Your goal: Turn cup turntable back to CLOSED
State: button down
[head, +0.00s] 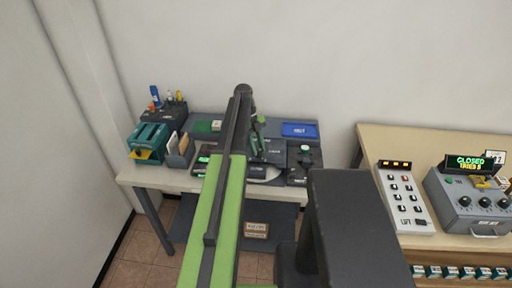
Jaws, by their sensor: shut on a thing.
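My gripper (257,145) hangs from my arm at the back middle of the grey-topped desk. It is small and dark with green parts, and it is shut on a small part at the cup turntable. That part is mostly hidden by the gripper and too small to make out. What looks like the cup turntable (272,175) shows as a pale round edge under a dark housing, just in front of the gripper.
A dark box with a green-topped knob (304,150) stands right of the turntable, and a blue tray (299,130) behind it. A teal device (149,139) and a card holder (180,148) are at left. On the right table, a display (470,164) reads CLOSED, TRIES 5.

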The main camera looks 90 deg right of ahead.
jog(key=shift+s+a, duration=0.1)
jog(key=shift+s, duration=0.05)
jog(key=c, duration=1.1)
grip_release()
jog(key=p+v, duration=1.6)
jog(key=v, duration=0.1)
jog(key=shift+r, duration=0.1)
